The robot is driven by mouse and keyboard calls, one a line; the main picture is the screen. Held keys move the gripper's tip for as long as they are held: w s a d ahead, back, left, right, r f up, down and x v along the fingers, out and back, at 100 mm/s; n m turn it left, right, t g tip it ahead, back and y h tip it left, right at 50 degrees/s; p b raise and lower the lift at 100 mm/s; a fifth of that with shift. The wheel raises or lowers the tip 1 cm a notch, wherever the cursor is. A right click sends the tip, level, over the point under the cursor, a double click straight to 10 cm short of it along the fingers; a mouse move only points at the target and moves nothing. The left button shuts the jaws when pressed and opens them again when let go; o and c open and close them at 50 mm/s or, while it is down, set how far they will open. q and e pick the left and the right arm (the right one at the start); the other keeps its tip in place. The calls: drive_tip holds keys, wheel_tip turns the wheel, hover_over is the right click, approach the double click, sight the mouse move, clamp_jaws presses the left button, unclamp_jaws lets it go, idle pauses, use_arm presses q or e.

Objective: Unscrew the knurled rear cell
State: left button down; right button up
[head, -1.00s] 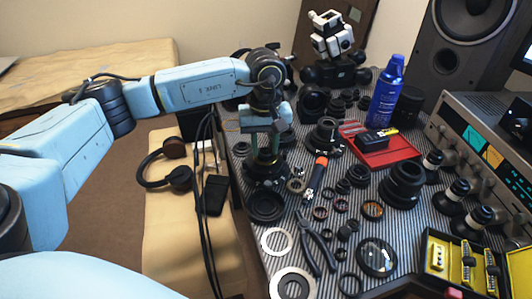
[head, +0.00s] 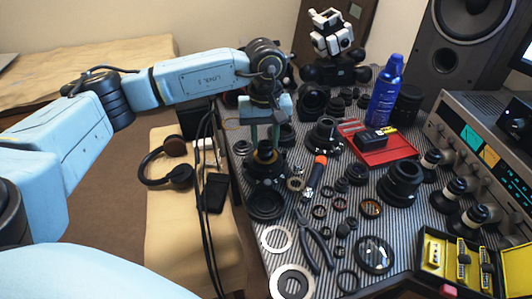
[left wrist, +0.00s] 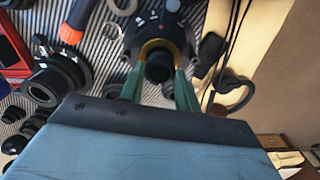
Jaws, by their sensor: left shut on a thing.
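My left gripper (head: 265,140) points straight down over a dark lens assembly (head: 264,170) at the left side of the bench. Its green fingers are shut on the rear cell (head: 265,154), a small dark cylinder with a brass-coloured band. In the left wrist view, the fingers sit on either side of the rear cell (left wrist: 158,68), with the round dark assembly (left wrist: 150,24) beyond it. Whether the cell is still seated in the assembly or apart from it cannot be told. The knurling is too small to make out. My right gripper is not in view.
A screwdriver with an orange tip (head: 315,175), pliers (head: 316,240) and several rings and lenses crowd the striped mat right of the assembly. A red tray (head: 390,153), a blue spray can (head: 386,92) and a yellow case (head: 436,252) stand farther right. Headphones (head: 168,163) lie left.

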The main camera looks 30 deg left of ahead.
sight(265, 143)
use_arm(q)
drive_tip(key=shift+r+p, duration=1.25)
drive_tip(key=shift+r, duration=0.75)
